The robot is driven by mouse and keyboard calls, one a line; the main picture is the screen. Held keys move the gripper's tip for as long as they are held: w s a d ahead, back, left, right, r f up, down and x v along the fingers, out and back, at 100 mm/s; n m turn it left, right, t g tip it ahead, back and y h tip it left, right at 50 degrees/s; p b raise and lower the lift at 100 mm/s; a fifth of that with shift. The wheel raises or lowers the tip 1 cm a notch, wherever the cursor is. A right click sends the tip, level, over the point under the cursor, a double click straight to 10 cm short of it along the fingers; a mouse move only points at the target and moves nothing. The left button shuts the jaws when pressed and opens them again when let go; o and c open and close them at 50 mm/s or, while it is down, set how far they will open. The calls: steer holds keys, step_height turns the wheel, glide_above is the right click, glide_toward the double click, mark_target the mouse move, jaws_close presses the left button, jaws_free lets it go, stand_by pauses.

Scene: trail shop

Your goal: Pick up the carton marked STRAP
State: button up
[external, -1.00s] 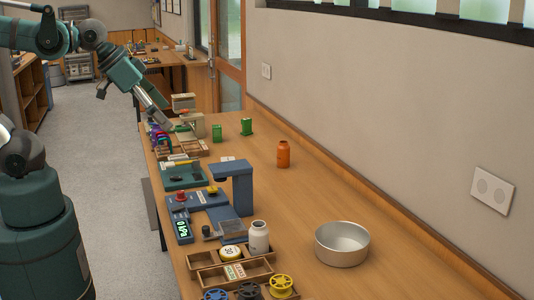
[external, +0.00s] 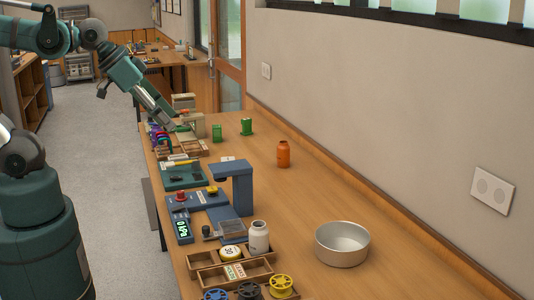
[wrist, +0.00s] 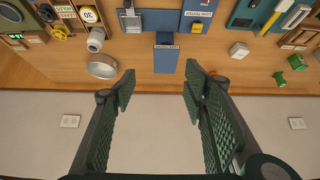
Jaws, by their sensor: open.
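I cannot make out the word STRAP on anything in view. A small plain white box (wrist: 238,49) lies on the table in the wrist view, with no readable marking; it also shows partly behind the blue stand in the external view (external: 228,159). My gripper (wrist: 158,84) is open and empty, its two dark green ridged fingers well apart. In the external view my gripper (external: 182,126) is at the far part of the table, by a tan stand (external: 198,126), and its fingertips are hard to see.
A blue stand (external: 236,185), an orange bottle (external: 283,154), a white jar (external: 258,237) and a metal bowl (external: 342,244) stand on the table. Wooden trays (external: 205,272) and spools are at the front. The right side is mostly clear.

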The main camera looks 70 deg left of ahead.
steer(key=w+a+r+n+g+y, duration=0.15)
steer(key=w+a+r+n, duration=0.35)
steer(key=w+a, duration=0.85)
steer(key=w+a+f+n+g, duration=0.2)
steer(key=w+a+n, duration=0.1)
steer(key=w+a, duration=1.2)
steer(key=n+g+h, duration=0.2)
steer(key=n+g, duration=0.2)
steer(key=n, duration=0.4)
glide_above(217, 126)
steer(key=shift+t+y, duration=0.25)
steer(key=f, duration=2.5)
steer(key=shift+d+f, duration=0.2)
steer(key=shift+d, duration=0.15)
steer(key=shift+s+a+f, duration=0.1)
steer(key=shift+a+f, duration=0.3)
steer(key=shift+f, duration=0.05)
steer(key=shift+f, duration=0.1)
